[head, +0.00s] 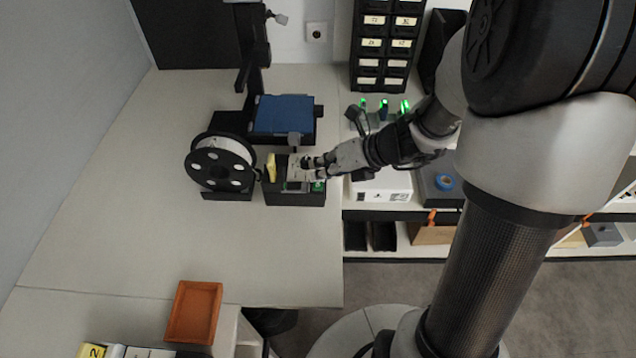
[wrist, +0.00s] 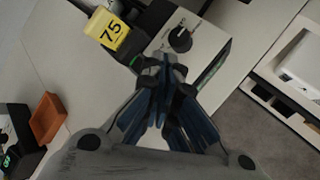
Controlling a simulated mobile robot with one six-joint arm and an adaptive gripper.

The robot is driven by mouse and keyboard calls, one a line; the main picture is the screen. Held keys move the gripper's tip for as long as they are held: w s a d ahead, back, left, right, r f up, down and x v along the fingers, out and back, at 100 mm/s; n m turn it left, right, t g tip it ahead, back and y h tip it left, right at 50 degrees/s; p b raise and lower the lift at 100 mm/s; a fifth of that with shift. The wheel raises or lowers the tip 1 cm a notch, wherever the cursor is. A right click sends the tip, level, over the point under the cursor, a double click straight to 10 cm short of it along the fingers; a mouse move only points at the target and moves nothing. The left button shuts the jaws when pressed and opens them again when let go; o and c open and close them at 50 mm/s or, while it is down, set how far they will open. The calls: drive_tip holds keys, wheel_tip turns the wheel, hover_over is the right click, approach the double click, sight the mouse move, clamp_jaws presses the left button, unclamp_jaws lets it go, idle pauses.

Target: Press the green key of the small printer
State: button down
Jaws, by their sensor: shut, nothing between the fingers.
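The small printer (head: 284,114) stands on the light table, with a blue bed and a white spool (head: 222,165) at its left. In front of it is a black control box (head: 295,199) with a pale sloped top. A green key (head: 318,187) shows at the box's right front corner, and a greenish patch shows left of it. My gripper (head: 304,166) is shut and empty, reaching from the right over the box's top. In the wrist view its fingertips (wrist: 166,66) are beside a black knob (wrist: 180,40). A green edge (wrist: 135,60) shows left of the fingertips; I cannot tell whether they touch anything.
An orange tray (head: 194,312) lies near the table's front edge. Green-lit items (head: 384,106) stand at the back right, below black drawers (head: 386,45). The table's left side is clear.

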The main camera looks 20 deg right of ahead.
sight(321, 182)
drive_tip(key=shift+f, duration=0.1)
idle(0.3)
drive_tip(key=shift+f, duration=0.35)
drive_tip(key=shift+f+b, duration=0.5)
drive_tip(key=shift+b, duration=0.1)
idle(0.5)
drive_tip(key=shift+r, duration=0.1)
drive_tip(key=shift+r+p, duration=0.9)
drive_tip(key=shift+p, duration=0.15)
wheel_tip(321, 182, up, 5)
drive_tip(key=p, duration=0.5)
idle(0.5)
